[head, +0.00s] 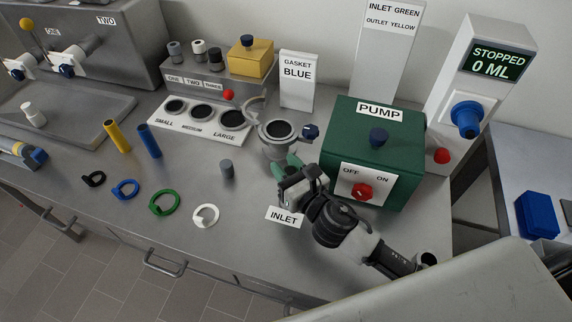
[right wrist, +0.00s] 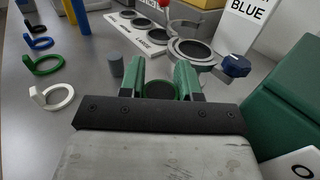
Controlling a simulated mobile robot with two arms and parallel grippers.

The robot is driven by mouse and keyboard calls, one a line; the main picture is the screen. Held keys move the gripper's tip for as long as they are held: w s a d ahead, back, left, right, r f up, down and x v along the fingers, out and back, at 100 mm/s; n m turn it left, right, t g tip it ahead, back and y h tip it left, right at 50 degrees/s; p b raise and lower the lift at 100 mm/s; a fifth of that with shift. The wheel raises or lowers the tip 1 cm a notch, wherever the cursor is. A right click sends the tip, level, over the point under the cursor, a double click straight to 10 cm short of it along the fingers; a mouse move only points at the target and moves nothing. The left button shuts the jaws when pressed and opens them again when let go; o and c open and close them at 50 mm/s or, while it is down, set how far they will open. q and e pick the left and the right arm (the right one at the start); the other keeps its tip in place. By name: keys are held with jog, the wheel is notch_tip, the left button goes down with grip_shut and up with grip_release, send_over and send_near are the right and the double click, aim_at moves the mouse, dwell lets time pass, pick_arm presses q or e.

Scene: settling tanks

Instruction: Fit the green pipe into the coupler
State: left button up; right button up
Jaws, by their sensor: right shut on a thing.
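My right gripper (head: 284,168) is beside the left face of the green pump (head: 345,135), just behind the INLET label (head: 284,217). In the right wrist view its two green-tipped fingers (right wrist: 161,82) are closed around a round piece with a dark top and green rim, which looks like the end of the green pipe (right wrist: 160,90). The gripper hides most of the pipe in the head view. I cannot pick out the coupler; the gripper covers the area by the label. My left gripper is not in view.
A metal housing with an open ring clamp (head: 277,132) stands just behind the gripper. A small grey cylinder (head: 227,169) stands to its left. A white ring (head: 205,216) and a green ring (head: 164,202) lie on the counter.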

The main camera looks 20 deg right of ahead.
jog(key=shift+f+b, duration=0.55)
jog(key=shift+f, duration=0.25)
jog(key=o, duration=1)
jog(key=shift+r, duration=0.1)
jog(key=shift+s, duration=0.1)
jog(key=b+v, duration=0.2)
jog(key=v, duration=0.8)
jog(key=shift+s+d+b, duration=0.15)
jog(key=shift+s+b, duration=0.1)
jog(key=shift+b, duration=0.15)
